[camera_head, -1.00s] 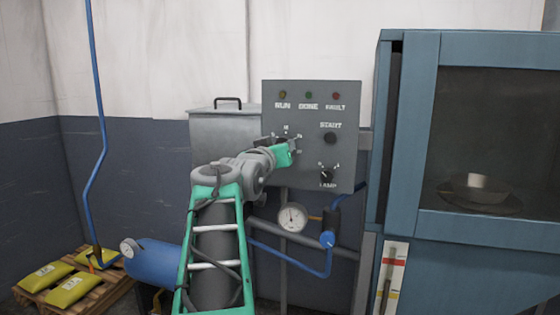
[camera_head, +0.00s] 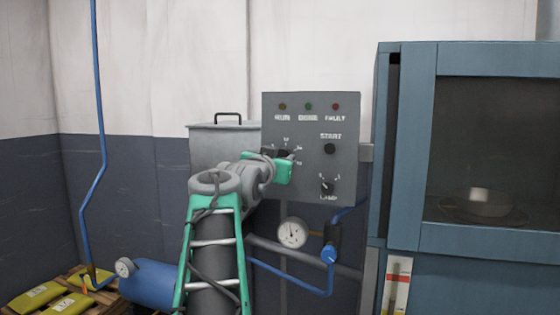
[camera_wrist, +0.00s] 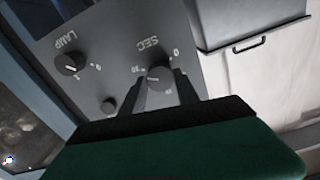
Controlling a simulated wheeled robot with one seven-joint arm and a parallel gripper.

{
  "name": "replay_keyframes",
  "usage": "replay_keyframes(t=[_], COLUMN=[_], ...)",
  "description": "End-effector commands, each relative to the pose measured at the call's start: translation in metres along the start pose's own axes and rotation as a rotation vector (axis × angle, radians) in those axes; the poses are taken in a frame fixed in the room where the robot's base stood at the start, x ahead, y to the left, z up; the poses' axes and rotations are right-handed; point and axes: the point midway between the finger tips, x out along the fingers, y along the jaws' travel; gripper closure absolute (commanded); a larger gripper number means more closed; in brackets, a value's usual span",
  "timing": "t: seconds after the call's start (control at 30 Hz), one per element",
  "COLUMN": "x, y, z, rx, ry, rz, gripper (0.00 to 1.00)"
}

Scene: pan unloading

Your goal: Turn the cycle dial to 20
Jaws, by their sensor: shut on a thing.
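The cycle dial (camera_wrist: 159,76) is a round dark knob marked SEC on the grey control panel (camera_head: 310,182). The wrist view shows it upside down, with numbers around it. My gripper (camera_wrist: 159,86) is shut on the dial, with one dark finger on each side. In the head view my gripper (camera_head: 281,154) is at the panel's left side and its wrist hides much of the dial. Numbers show above and to the right of it. The dial's exact setting cannot be read.
The lamp knob (camera_head: 328,188) and the dark start button (camera_head: 330,149) sit to the dial's right. A pressure gauge (camera_head: 292,233) and blue pipes are below the panel. A blue cabinet (camera_head: 405,150) with a window stands at the right, a grey lidded box (camera_head: 215,145) at the left.

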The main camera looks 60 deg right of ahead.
Motion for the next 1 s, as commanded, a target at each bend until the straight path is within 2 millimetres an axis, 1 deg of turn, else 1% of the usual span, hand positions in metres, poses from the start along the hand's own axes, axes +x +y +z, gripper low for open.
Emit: replay_keyframes(t=[0.17, 0.2, 0.43, 0.47, 0.67, 0.77, 0.87, 1.0], x=[0.000, 0.000, 0.000, 0.000, 0.000, -0.005, -0.021, -0.051], y=[0.000, 0.000, 0.000, 0.000, 0.000, -0.001, -0.001, -0.002], z=[0.001, 0.001, 0.000, 0.000, 0.000, -0.001, -0.001, -0.001], rx=[0.001, 0.000, 0.000, 0.000, 0.000, 0.000, 0.001, 0.001], ry=[-0.001, -0.001, -0.001, 0.000, 0.000, 0.001, 0.002, 0.002], rz=[0.001, 0.001, 0.000, 0.000, 0.000, -0.001, -0.003, -0.005], gripper=[1.00, 0.61, 0.42, 0.41, 0.41, 0.41, 0.41, 0.41])
